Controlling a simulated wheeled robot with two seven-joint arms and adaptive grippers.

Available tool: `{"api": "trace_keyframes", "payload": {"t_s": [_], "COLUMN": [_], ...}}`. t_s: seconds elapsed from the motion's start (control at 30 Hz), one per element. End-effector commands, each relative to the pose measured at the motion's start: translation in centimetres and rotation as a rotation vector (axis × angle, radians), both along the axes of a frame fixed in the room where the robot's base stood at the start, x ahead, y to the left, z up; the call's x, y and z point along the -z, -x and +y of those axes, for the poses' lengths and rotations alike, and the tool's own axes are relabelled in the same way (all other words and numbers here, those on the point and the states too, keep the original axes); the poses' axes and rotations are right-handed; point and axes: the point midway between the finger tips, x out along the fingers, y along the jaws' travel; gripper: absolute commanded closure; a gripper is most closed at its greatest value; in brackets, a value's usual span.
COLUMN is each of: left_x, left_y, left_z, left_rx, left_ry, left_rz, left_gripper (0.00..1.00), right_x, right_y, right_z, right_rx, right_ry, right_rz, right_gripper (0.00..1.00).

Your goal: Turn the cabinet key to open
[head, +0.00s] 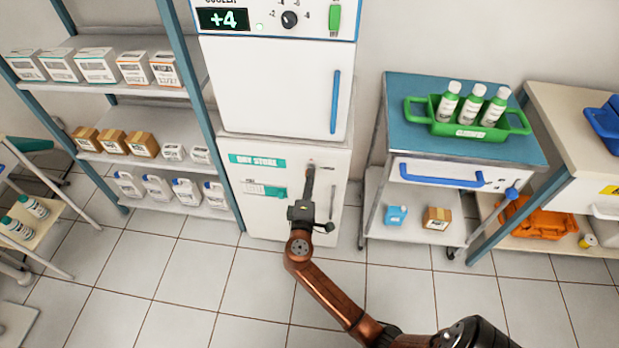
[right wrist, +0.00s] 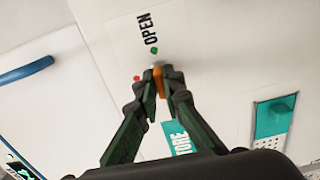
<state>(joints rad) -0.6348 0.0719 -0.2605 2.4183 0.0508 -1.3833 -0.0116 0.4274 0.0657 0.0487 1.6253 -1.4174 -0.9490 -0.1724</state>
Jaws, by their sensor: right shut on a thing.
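The white dry store cabinet (head: 267,217) stands under the white cooler, with a teal label (head: 257,160) on its front. My right gripper (head: 310,168) reaches to the upper right of this front. In the right wrist view the gripper (right wrist: 160,88) is shut on the orange key (right wrist: 158,74), at the cabinet face. The fingertips cover most of the key. A green dot (right wrist: 154,51) beside the word OPEN and a red dot (right wrist: 137,78) show next to it. Which dot the key points to, I cannot tell. My left gripper is not in view.
Shelves with boxes and bottles (head: 100,66) stand at the left. A trolley (head: 400,120) with a green bottle carrier (head: 470,130) stands close to the right. The tiled floor (head: 190,270) in front is clear. A green-and-white panel (head: 263,190) is on the cabinet front.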

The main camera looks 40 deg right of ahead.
Motion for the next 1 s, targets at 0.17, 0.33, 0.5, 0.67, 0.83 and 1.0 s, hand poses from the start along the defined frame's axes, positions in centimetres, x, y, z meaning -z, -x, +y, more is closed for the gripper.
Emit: {"api": "trace_keyframes", "payload": {"t_s": [0.17, 0.33, 0.5, 0.67, 0.83, 1.0], "left_x": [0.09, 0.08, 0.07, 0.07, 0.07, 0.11], "left_y": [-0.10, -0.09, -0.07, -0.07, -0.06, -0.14], "left_z": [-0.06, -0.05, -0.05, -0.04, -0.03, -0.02], "left_rx": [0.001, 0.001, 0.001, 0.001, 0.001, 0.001], "left_ry": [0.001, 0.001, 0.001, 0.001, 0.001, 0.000], "left_rz": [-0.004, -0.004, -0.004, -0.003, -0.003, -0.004], "left_gripper": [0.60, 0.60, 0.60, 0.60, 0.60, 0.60], "right_x": [0.10, 0.10, 0.09, 0.06, 0.04, 0.08], "right_y": [0.02, 0.03, 0.03, 0.01, 0.00, 0.24], "right_z": [-0.03, -0.03, -0.03, -0.01, 0.00, 0.34], "right_rx": [0.001, 0.001, 0.001, 0.000, 0.000, -0.001], "right_ry": [-0.006, -0.006, -0.005, -0.005, -0.004, -0.005], "right_rz": [-0.004, -0.004, -0.003, -0.003, -0.003, -0.003], "right_gripper": [1.00, 1.00, 0.85, 0.75, 0.75, 0.75]}}
